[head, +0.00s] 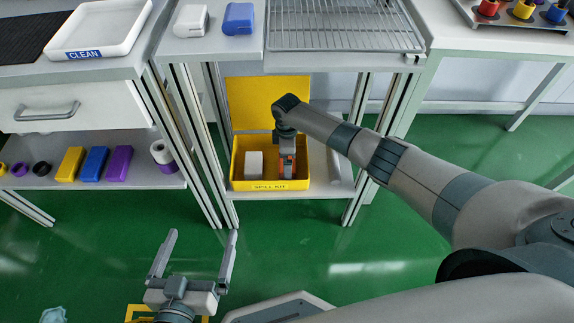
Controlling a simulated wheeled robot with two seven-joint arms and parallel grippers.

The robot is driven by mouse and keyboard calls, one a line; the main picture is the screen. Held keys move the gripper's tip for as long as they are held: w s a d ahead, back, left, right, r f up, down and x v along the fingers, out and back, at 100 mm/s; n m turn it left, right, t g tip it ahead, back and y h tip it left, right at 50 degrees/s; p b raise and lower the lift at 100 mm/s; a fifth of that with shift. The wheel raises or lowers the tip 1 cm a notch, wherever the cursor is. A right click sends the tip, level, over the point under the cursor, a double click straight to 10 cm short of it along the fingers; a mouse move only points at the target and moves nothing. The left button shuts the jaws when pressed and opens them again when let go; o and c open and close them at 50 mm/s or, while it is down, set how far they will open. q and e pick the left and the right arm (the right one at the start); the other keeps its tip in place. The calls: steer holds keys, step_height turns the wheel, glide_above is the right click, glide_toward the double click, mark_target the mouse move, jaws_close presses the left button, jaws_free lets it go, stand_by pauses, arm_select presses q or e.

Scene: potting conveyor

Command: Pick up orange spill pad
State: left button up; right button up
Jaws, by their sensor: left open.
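The yellow spill kit bin (242,186) stands on the low shelf under the middle table, with its yellow lid (250,100) raised behind it. An orange piece, the spill pad (287,169), shows in the right part of the bin. My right gripper (287,157) reaches down into the bin at the orange pad and covers part of it. Its fingers are too small and hidden to tell whether they hold the pad. My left gripper (203,234) is open and empty, low over the green floor at the front, apart from the bin.
A pale block (254,163) sits in the bin's left part. Above the bin, the table carries a wire rack (340,25) and a blue item (238,18). Table legs flank the bin. A left shelf (100,178) holds several coloured blocks.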

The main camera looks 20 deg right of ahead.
steer(key=c, duration=1.2)
steer(key=shift+o, duration=0.2)
steer(key=shift+r, duration=0.15)
steer(key=shift+r+p, duration=0.4)
steer(key=shift+r, duration=0.45)
step_height(320, 180, up, 2)
steer(key=shift+r+p, duration=0.1)
steer(key=shift+p, duration=0.25)
steer(key=s+r, duration=0.1)
steer(key=s+d+r+p, duration=0.1)
steer(key=shift+s, duration=0.4)
arm_select(q)
steer(key=s+a+f+g+y+p, duration=0.2)
steer(key=s+a+f+g+y, duration=0.1)
steer(key=s+a+f+g, duration=0.3)
step_height(320, 180, down, 3)
steer(key=shift+s+a+r+g+p, duration=0.2)
steer(key=shift+s+g+p, duration=0.25)
steer(key=shift+g, duration=0.45)
arm_select(e)
steer(key=s+d+r, duration=0.2)
steer(key=s+r, duration=0.3)
steer(key=s, duration=0.3)
steer(key=shift+s+d, duration=0.2)
steer(key=shift+d, duration=0.1)
steer(key=shift+f, duration=0.1)
